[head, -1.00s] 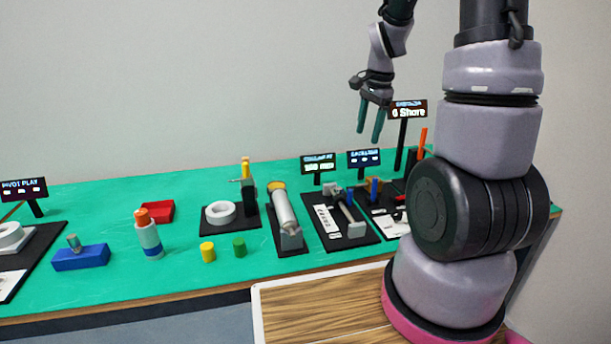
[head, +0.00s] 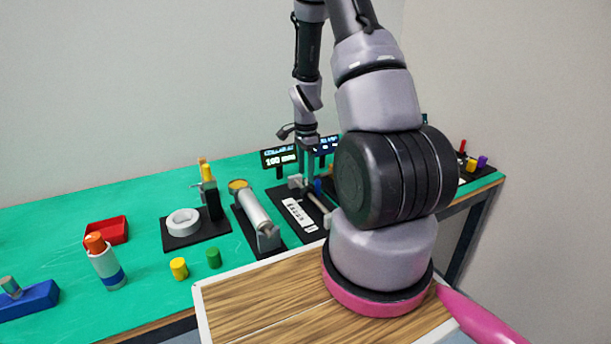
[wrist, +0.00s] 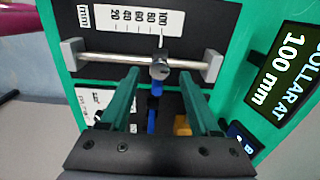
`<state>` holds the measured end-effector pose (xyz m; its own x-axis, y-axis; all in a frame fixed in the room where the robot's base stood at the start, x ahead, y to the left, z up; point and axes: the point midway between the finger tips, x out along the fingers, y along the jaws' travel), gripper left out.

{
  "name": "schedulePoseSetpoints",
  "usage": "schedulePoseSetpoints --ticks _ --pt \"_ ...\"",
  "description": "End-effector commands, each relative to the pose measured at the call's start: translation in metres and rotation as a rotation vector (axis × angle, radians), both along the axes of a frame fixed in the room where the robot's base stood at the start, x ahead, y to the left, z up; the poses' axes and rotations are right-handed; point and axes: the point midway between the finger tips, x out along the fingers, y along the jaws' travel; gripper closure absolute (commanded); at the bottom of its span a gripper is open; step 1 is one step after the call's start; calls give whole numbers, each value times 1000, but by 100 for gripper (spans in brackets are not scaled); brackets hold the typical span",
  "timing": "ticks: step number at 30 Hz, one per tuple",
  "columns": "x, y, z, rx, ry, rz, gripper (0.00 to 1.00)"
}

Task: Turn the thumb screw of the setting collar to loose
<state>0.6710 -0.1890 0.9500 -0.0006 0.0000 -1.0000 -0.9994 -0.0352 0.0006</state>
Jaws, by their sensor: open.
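The setting collar (wrist: 160,66) is a grey ring on a horizontal metal rod (wrist: 110,60) held between two grey end blocks. In the wrist view it sits by the 100 mark of a white scale (wrist: 135,19). A small blue piece (wrist: 157,88), apparently the thumb screw, shows just below the collar; its turn cannot be read. My gripper (wrist: 160,74) is open, its two green fingers on either side of the collar and blue piece, with nothing held. In the head view my gripper (head: 308,174) is over the collar station, partly hiding it.
A sign (wrist: 290,62) reads collar at 100 mm. The neighbouring station has another blue piece (wrist: 152,120) and a yellow block (wrist: 182,125). Left of the collar station are a grey cylinder (head: 254,213), a white ring (head: 183,221) and small yellow and green cylinders.

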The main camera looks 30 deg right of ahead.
Motion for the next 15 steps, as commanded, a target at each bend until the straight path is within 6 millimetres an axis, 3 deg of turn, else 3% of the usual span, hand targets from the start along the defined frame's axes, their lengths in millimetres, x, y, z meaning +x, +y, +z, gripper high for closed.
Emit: schedulePoseSetpoints --ticks 6,14,15 --pt "0 0 -18 0 1 -2 37" --pt "0 0 -19 0 -1 -1 37" --pt "0 0 -19 0 -1 -1 41"
